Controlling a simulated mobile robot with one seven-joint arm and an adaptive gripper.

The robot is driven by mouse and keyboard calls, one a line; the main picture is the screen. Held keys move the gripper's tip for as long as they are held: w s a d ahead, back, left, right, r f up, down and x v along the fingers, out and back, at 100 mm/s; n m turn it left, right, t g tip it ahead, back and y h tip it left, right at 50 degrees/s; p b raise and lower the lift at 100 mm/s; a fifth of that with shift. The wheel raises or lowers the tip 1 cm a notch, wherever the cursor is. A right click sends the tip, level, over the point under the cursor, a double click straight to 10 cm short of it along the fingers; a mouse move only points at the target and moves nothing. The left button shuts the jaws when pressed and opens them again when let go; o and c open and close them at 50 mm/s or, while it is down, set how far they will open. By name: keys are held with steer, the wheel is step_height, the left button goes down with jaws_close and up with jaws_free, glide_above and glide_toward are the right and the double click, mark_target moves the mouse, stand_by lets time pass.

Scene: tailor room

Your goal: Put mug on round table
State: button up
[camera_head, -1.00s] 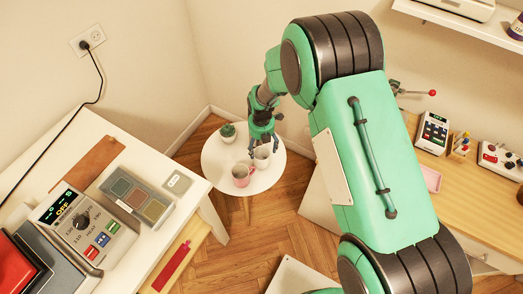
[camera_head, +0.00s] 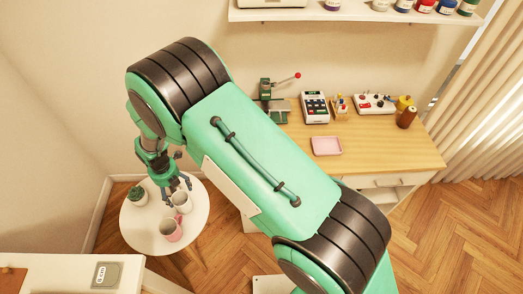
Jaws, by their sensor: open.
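The round table (camera_head: 140,232) is small and white and stands at the lower left, in the corner of the room. A pink mug (camera_head: 170,229) stands on it near the front. A white mug (camera_head: 181,201) is on it behind the pink one, right beside my fingertips. A potted plant (camera_head: 138,195) sits at its left side. My gripper (camera_head: 177,190) is over the table, open, with its fingers pointing down just above and beside the white mug. I cannot tell whether a finger touches the mug's rim.
A wooden desk (camera_head: 375,150) at the right holds a pink tray (camera_head: 327,146), a keypad device (camera_head: 315,107) and bottles. A wall shelf (camera_head: 350,14) with jars is above. A white table (camera_head: 70,270) is at the lower left. Wooden floor (camera_head: 215,262) is free between.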

steer(key=shift+r, duration=0.1)
steer(key=w+d+r+m+t, duration=0.1)
steer(key=w+d+r+m, duration=0.2)
steer(key=d+r+m, duration=0.5)
steer(key=w+d+r+m, duration=0.1)
steer(key=w+d+r, duration=0.3)
steer(key=r, duration=0.8)
steer(key=s+d+r+m+t+y, duration=0.1)
steer(key=s+d+r+m, duration=0.2)
steer(key=d+r+m, duration=0.95)
steer(key=s+d+r+m+t, duration=0.1)
steer(key=s+d+r+m, duration=0.35)
steer(key=d+r, duration=0.35)
steer(key=s+d+r+m+t, duration=0.1)
steer(key=s+d+r+m, duration=0.3)
steer(key=d, duration=0.7)
steer(key=s+d+r+m, duration=0.2)
steer(key=s+d+m, duration=0.2)
steer(key=s, duration=0.3)
steer(key=s+d+r+m+t+h, duration=0.1)
steer(key=s+d+m, duration=0.4)
steer(key=s, duration=0.3)
steer(key=shift+d+r+t, duration=0.3)
steer(key=shift+r, duration=0.1)
